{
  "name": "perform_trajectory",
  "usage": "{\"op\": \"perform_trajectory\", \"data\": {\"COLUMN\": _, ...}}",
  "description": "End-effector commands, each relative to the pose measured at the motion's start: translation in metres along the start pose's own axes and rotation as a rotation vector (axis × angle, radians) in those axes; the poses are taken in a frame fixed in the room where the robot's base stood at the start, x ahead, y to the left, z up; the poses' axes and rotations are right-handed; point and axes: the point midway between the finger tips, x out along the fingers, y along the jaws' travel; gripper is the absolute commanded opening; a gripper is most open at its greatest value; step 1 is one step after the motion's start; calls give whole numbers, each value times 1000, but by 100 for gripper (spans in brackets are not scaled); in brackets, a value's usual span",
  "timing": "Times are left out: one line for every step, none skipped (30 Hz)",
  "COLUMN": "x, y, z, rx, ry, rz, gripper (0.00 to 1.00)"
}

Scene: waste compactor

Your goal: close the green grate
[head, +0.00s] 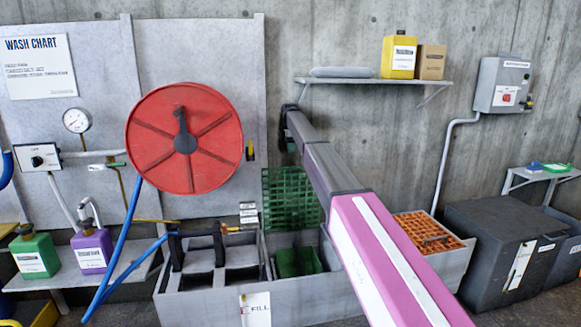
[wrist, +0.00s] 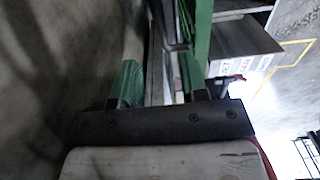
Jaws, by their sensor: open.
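The green grate (head: 290,190) stands upright in the head view, raised behind the grey basin (head: 325,307). Its right side is partly hidden by my arm. Below it, a green container (head: 290,263) shows in the open compartment. My gripper (head: 289,128) is up against the wall area, above the grate's top edge, and looks small and dark there. In the wrist view my gripper (wrist: 160,78) is open, its two fingers apart. A green upright bar (wrist: 202,32) shows just beyond the right finger; I cannot tell whether they touch.
A red hose reel (head: 183,138) hangs on the left. A shelf (head: 375,82) with a yellow jug (head: 399,57) is above right of my gripper. A dark grey bin (head: 505,245) stands at right.

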Motion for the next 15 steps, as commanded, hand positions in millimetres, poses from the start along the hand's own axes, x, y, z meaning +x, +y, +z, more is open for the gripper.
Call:
{"op": "perform_trajectory", "data": {"x": 1, "y": 0, "z": 0, "rx": -1, "ry": 0, "rz": 0, "gripper": 40}}
{"op": "perform_trajectory", "data": {"x": 2, "y": 0, "z": 0, "rx": -1, "ry": 0, "rz": 0, "gripper": 40}}
{"op": "perform_trajectory", "data": {"x": 4, "y": 0, "z": 0, "rx": 0, "ry": 0, "rz": -1, "gripper": 40}}
{"op": "perform_trajectory", "data": {"x": 6, "y": 0, "z": 0, "rx": 0, "ry": 0, "rz": -1, "gripper": 40}}
{"op": "perform_trajectory", "data": {"x": 9, "y": 0, "z": 0, "rx": 0, "ry": 0, "rz": -1, "gripper": 40}}
{"op": "perform_trajectory", "data": {"x": 12, "y": -1, "z": 0, "rx": 0, "ry": 0, "rz": -1, "gripper": 40}}
{"op": "perform_trajectory", "data": {"x": 16, "y": -1, "z": 0, "rx": 0, "ry": 0, "rz": -2, "gripper": 40}}
{"op": "perform_trajectory", "data": {"x": 20, "y": -1, "z": 0, "rx": 0, "ry": 0, "rz": -2, "gripper": 40}}
{"op": "perform_trajectory", "data": {"x": 25, "y": -1, "z": 0, "rx": 0, "ry": 0, "rz": -2, "gripper": 40}}
{"op": "perform_trajectory", "data": {"x": 30, "y": -1, "z": 0, "rx": 1, "ry": 0, "rz": -1, "gripper": 40}}
{"op": "perform_trajectory", "data": {"x": 34, "y": -1, "z": 0, "rx": 1, "ry": 0, "rz": -1, "gripper": 40}}
{"op": "perform_trajectory", "data": {"x": 40, "y": -1, "z": 0, "rx": 1, "ry": 0, "rz": -1, "gripper": 40}}
{"op": "perform_trajectory", "data": {"x": 45, "y": -1, "z": 0, "rx": 1, "ry": 0, "rz": -2, "gripper": 40}}
{"op": "perform_trajectory", "data": {"x": 51, "y": -1, "z": 0, "rx": 1, "ry": 0, "rz": -2, "gripper": 40}}
{"op": "perform_trajectory", "data": {"x": 59, "y": -1, "z": 0, "rx": 1, "ry": 0, "rz": -2, "gripper": 40}}
